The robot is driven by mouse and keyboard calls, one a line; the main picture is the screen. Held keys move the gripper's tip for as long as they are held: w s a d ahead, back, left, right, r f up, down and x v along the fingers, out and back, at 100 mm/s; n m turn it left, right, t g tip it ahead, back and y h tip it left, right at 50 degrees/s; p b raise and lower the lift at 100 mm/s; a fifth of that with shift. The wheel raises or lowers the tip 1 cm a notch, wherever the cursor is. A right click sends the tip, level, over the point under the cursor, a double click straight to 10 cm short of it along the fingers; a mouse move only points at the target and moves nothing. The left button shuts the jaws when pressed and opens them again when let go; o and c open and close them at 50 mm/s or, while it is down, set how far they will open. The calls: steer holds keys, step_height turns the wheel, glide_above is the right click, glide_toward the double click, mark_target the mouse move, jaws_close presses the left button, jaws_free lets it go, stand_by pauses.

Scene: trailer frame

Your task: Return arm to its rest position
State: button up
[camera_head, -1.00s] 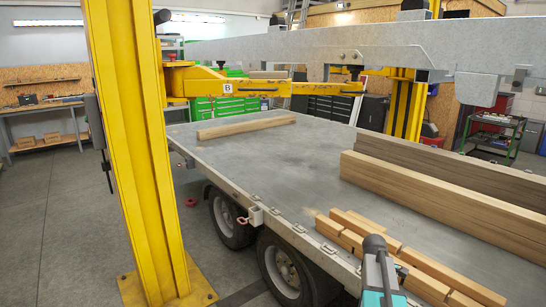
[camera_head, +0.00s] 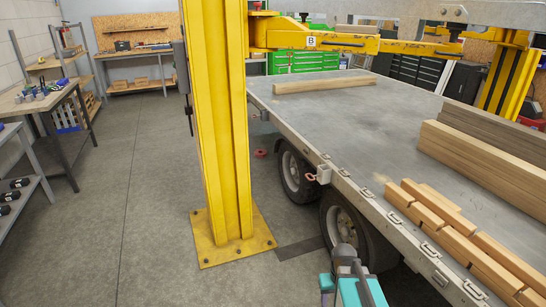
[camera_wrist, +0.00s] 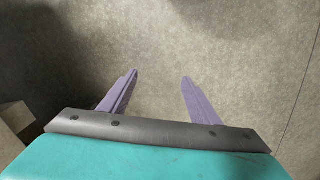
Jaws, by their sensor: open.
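My gripper (camera_wrist: 158,88) shows in the wrist view with its two purple fingers spread apart. Nothing is between them, and bare grey floor (camera_wrist: 230,55) lies beyond. In the head view, only a grey and teal part of my arm (camera_head: 350,280) shows at the bottom, beside the trailer's near side. The gripper's fingers cannot be seen in the head view.
A yellow lift post (camera_head: 218,130) stands left of the flatbed trailer (camera_head: 335,120). Timber beams (camera_head: 485,155) and notched wooden pieces (camera_head: 455,235) lie on the bed's right side. A workbench (camera_head: 70,120) stands far left. The floor (camera_head: 130,200) between is clear.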

steer(key=s+a+f, duration=0.1)
steer(key=s+a, duration=0.1)
steer(key=a, duration=0.3)
steer(key=s+f+g, duration=0.2)
steer(key=s+f, duration=0.7)
steer(key=s, duration=0.3)
steer(key=s+f+g, duration=0.3)
steer(key=s+f, duration=0.6)
steer(key=s, duration=0.4)
steer(key=shift+f+m+g, duration=0.25)
steer(key=shift+m+g, duration=0.05)
steer(key=shift+d, duration=0.1)
